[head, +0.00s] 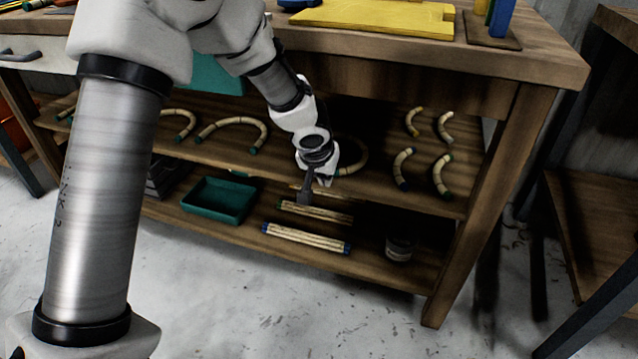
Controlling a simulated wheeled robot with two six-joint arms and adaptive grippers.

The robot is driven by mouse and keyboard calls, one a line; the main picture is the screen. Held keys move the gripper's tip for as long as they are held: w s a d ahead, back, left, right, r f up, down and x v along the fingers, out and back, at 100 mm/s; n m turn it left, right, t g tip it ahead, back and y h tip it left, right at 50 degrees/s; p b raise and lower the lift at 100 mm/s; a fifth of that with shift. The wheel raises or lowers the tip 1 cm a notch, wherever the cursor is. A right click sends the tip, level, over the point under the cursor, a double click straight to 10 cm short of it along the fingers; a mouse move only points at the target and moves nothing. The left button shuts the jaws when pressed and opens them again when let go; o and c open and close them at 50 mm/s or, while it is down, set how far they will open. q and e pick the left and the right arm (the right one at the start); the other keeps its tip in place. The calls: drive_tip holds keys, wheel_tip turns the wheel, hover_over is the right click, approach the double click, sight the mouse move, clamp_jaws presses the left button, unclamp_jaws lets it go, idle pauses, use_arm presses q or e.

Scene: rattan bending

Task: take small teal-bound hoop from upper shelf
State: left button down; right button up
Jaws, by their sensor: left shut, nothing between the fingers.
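Several bent rattan pieces lie on the upper shelf (290,158) under the bench. A curved piece (362,158) lies just right of my left gripper (304,197), partly hidden behind it. Its near end looks dark teal. A wider arc (236,122) with teal ends lies to the left, and another arc (187,118) lies farther left. I cannot tell for sure which is the small teal-bound hoop. My left gripper is shut and empty, pointing down in front of the upper shelf's front edge, apart from the hoops. My right gripper is not in view.
Short curved pieces with yellow (445,127) and blue (441,176) ends lie at the upper shelf's right. The lower shelf holds a teal tray (219,200), straight rattan bundles (306,239) and a dark can (400,248). The bench leg (487,200) bounds the right side.

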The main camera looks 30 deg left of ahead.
use_arm(q)
drive_tip(key=s+d+b, duration=0.3)
drive_tip(key=s+b, duration=0.4)
drive_tip(key=s, duration=0.5)
drive_tip(key=r+p, duration=0.1)
drive_tip(key=p, duration=1.8)
hover_over(345, 171)
drive_tip(key=s+a, duration=0.2)
drive_tip(key=shift+s+a+n, duration=0.1)
drive_tip(key=shift+n, duration=0.3)
drive_tip(key=f, duration=0.1)
drive_tip(key=b, duration=0.1)
drive_tip(key=f+b, duration=0.1)
drive_tip(key=shift+w+a+f, duration=0.1)
drive_tip(key=shift+w+f, duration=0.15)
drive_tip(key=shift+f, duration=0.1)
drive_tip(key=shift+s+r, duration=0.1)
drive_tip(key=shift+r, duration=0.05)
